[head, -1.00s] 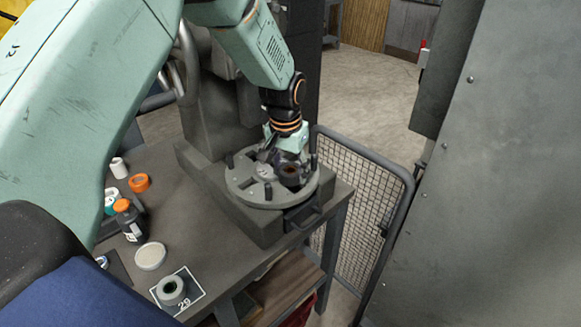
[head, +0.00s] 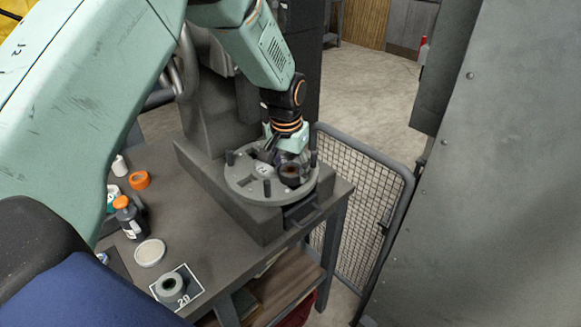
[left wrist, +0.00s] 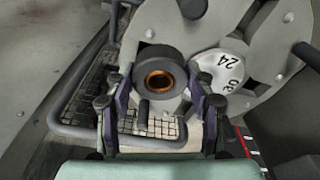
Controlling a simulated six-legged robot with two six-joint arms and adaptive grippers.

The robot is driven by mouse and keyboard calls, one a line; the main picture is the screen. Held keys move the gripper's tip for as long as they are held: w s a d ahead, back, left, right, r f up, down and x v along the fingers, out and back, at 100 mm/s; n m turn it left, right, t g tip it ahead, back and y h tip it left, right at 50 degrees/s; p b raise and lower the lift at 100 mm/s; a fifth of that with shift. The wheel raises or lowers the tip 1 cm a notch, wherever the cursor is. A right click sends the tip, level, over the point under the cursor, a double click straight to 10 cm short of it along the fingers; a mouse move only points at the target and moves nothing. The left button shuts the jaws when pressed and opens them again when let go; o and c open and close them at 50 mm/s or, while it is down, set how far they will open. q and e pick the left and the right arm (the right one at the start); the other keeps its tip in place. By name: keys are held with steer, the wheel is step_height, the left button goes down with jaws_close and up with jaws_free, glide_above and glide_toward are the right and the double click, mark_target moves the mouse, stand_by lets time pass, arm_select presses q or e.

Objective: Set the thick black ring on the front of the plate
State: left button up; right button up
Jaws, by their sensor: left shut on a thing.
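The thick black ring (left wrist: 160,76) is between the fingers of my left gripper (left wrist: 158,98) in the left wrist view, with a copper-coloured bore showing. In the head view the ring (head: 290,174) appears as a dark round piece over the front right part of the grey round plate (head: 246,186). My left gripper (head: 292,160) is shut on it. Whether the ring touches the plate is hard to tell. The plate also shows in the left wrist view (left wrist: 262,95), with a white disc marked with numbers (left wrist: 222,70). My right gripper is not seen.
Several upright posts (head: 267,188) rise from the plate. On the bench (head: 205,240) stand an orange-capped bottle (head: 129,217), an orange ring (head: 139,180), a pale disc (head: 150,252) and a grey ring on a card marked 29 (head: 170,287). A mesh guard (head: 362,205) stands right of the bench.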

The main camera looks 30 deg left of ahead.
arm_select(q)
steer(key=shift+a+f, duration=0.15)
steer(key=shift+f, duration=0.1)
steer(key=shift+f, duration=0.2)
steer(key=o, duration=1.4)
steer(key=shift+o, duration=0.2)
steer(key=shift+r, duration=0.1)
step_height(320, 180, up, 12)
steer(key=s, duration=0.1)
steer(key=shift+s, duration=0.25)
